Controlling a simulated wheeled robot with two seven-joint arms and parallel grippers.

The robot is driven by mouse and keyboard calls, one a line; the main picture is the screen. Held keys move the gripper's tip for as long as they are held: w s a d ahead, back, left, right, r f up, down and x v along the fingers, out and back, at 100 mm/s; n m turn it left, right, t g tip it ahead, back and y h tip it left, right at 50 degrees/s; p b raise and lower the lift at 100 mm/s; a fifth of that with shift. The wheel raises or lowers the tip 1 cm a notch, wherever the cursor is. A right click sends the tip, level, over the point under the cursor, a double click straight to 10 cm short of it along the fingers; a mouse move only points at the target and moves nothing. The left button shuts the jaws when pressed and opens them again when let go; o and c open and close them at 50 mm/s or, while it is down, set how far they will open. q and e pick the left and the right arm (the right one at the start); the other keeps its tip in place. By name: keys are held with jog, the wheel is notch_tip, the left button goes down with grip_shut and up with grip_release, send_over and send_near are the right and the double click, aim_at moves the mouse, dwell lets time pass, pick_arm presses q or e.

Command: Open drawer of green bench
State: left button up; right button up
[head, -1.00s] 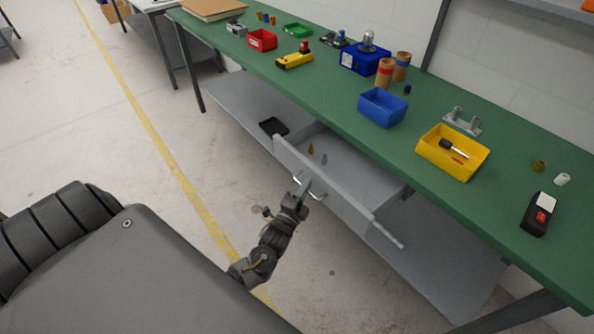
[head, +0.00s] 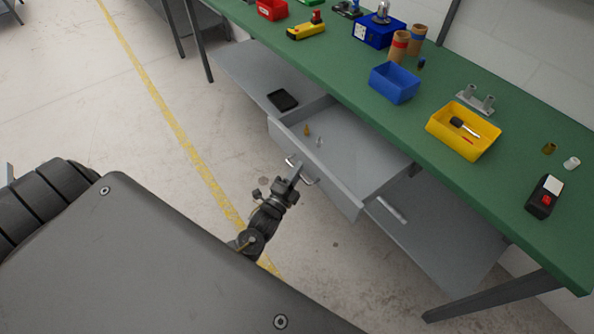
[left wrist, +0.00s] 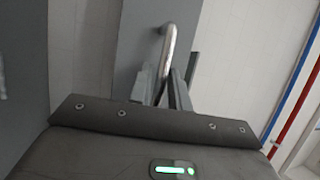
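The green bench (head: 430,150) runs diagonally across the head view. Its grey drawer (head: 355,150) under the top is pulled well out, and its inside shows. A metal handle (head: 313,181) sits on the drawer front. My left gripper (head: 295,174) is at this handle. In the left wrist view the curved handle (left wrist: 169,45) runs down between the two fingers (left wrist: 164,88), which appear closed around it. The exact contact is partly hidden by the fingers. My right gripper is not in view.
Two small items (head: 307,130) lie inside the drawer. A black tray (head: 282,100) rests on the lower shelf (head: 245,70). A blue bin (head: 394,83) and a yellow bin (head: 463,131) stand on the bench top. The floor left of the drawer is clear.

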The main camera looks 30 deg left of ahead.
pick_arm(q)
jog(key=s+f+b, duration=0.2)
jog(key=s, duration=0.8)
jog(key=shift+s, duration=0.35)
jog(key=shift+d, duration=0.1)
